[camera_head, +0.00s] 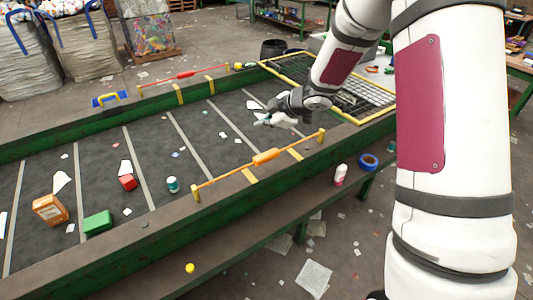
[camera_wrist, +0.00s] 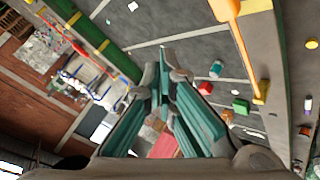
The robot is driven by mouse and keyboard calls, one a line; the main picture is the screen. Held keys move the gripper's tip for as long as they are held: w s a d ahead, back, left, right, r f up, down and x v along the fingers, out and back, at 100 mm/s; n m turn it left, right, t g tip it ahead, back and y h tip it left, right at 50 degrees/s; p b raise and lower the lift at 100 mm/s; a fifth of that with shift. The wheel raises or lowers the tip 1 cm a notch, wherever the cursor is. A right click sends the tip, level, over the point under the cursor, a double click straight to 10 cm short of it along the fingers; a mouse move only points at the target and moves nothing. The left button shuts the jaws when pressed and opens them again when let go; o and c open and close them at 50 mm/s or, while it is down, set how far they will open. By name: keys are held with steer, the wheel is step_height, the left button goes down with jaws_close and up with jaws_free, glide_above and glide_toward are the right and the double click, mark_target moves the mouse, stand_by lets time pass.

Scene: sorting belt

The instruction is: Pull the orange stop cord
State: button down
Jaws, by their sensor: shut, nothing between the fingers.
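The orange stop cord (camera_head: 265,156) runs taut between two yellow posts along the near rail of the belt, with a thicker orange grip at its middle. In the wrist view the orange stop cord (camera_wrist: 240,45) crosses the upper right, to the right of my fingers. My gripper (camera_head: 262,121) is above the belt, beyond the cord and apart from it. In the wrist view my gripper (camera_wrist: 168,74) shows its teal fingers shut, with nothing held.
A red cord (camera_head: 186,75) runs along the far rail. A white bottle (camera_head: 340,175) and blue tape roll (camera_head: 368,161) sit on the near ledge.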

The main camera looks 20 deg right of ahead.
steer(key=shift+f, duration=0.15)
steer(key=b, duration=0.4)
glide_above(264, 154)
step_height(264, 154, down, 7)
steer(key=shift+s+d+r, duration=0.1)
steer(key=shift+s, duration=0.05)
steer(key=shift+s+f+b, duration=0.15)
steer(key=shift+f+b, duration=0.15)
steer(key=shift+f, duration=0.7)
stand_by(0.6)
steer(key=shift+f, duration=0.3)
steer(key=shift+f+b, duration=0.65)
steer(key=shift+f, duration=1)
stand_by(1.5)
steer(key=shift+r, duration=0.1)
steer(key=shift+r+p, duration=1.2)
steer(key=shift+r, duration=0.8)
